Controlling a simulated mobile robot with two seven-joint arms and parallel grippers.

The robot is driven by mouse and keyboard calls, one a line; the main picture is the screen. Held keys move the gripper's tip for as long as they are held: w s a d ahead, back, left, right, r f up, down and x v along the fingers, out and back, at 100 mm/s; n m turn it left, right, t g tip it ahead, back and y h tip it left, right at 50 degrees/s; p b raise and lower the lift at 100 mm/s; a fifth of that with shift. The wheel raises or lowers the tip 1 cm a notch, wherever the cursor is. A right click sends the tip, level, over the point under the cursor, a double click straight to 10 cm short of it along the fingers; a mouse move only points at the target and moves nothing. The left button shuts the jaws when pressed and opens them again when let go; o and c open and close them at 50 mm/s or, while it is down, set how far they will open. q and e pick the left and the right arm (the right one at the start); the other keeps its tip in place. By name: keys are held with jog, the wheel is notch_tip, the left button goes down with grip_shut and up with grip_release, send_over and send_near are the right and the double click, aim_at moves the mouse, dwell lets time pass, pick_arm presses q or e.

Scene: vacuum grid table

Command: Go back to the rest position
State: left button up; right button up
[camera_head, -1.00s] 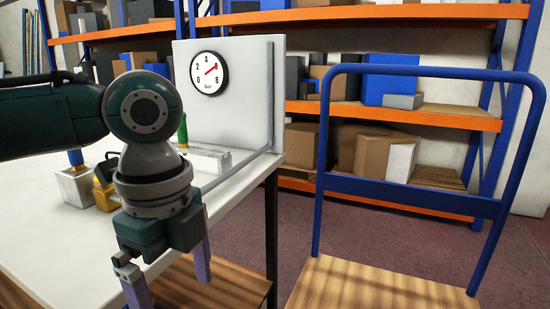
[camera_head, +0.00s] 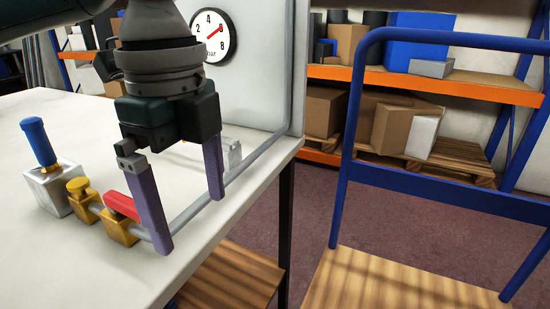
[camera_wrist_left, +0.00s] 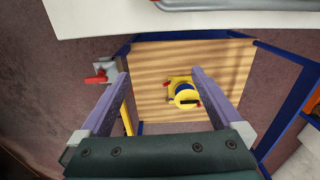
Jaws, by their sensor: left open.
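My left gripper (camera_head: 190,222) hangs from the left arm in the head view, its two purple fingers pointing down and spread apart. It appears in front of the right edge of the white table (camera_head: 120,278). No object is between the fingers in the head view. In the left wrist view the open fingers (camera_wrist_left: 160,75) frame a wooden platform (camera_wrist_left: 215,60) below. A yellow and blue object (camera_wrist_left: 183,92) lies on that platform, seen between the fingers and apart from them. My right gripper is in neither view.
A brass fitting with a red handle (camera_head: 121,205) and a blue-handled metal block (camera_head: 48,180) stand on the table. A panel with a gauge (camera_head: 212,37) stands behind. A blue-framed trolley (camera_head: 345,170) is at right, before shelves with boxes (camera_head: 405,130).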

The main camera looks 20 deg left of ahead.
pick_arm(q)
jog(key=shift+s, duration=0.1)
dwell(0.3)
jog(key=s+d+r+n+t+h+p, duration=0.25)
jog(key=s+d+n+p, duration=0.35)
jog(key=d+p, duration=0.4)
jog(key=s+a+r+n+y+p, duration=0.3)
jog(key=s+a+r+n+p, duration=0.25)
jog(key=s+a+n, duration=0.45)
notch_tip(320, 180, up, 37)
jog(key=t+p, duration=0.1)
jog(key=p, duration=3.7)
jog(key=shift+d+f+h, duration=0.2)
jog(key=shift+d+h, duration=0.15)
jog(key=shift+d, duration=0.1)
